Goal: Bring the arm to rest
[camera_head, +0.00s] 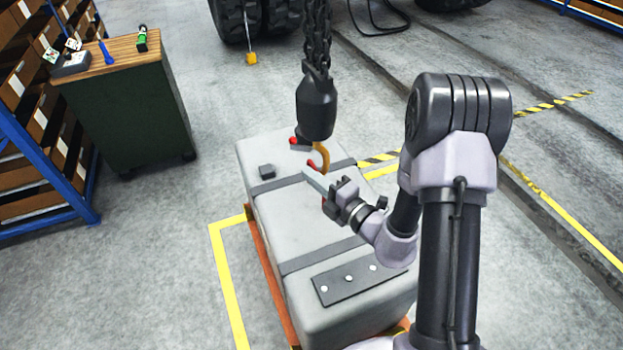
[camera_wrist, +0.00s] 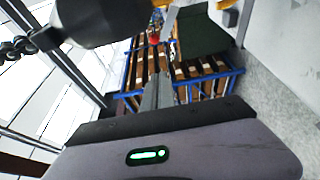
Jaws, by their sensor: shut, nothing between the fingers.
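My gripper (camera_head: 309,178) is at the end of my bent arm, above the grey casting (camera_head: 285,222) in the head view. Its thin fingers are together with nothing between them; they also show in the wrist view (camera_wrist: 158,85). The fingertips are close to the orange hook (camera_head: 324,158) and its red-tipped part, at its lower left in the head view. I cannot tell whether they touch. The hook hangs under a dark hook block (camera_head: 316,105), which fills the upper left of the wrist view (camera_wrist: 100,20).
A heavy chain (camera_head: 316,40) holds the block. The casting has dark straps and a bolted plate (camera_head: 347,284). A green cabinet (camera_head: 128,115) with tools on top and a blue-framed shelf (camera_head: 40,125) stand left. Open floor lies between cabinet and casting.

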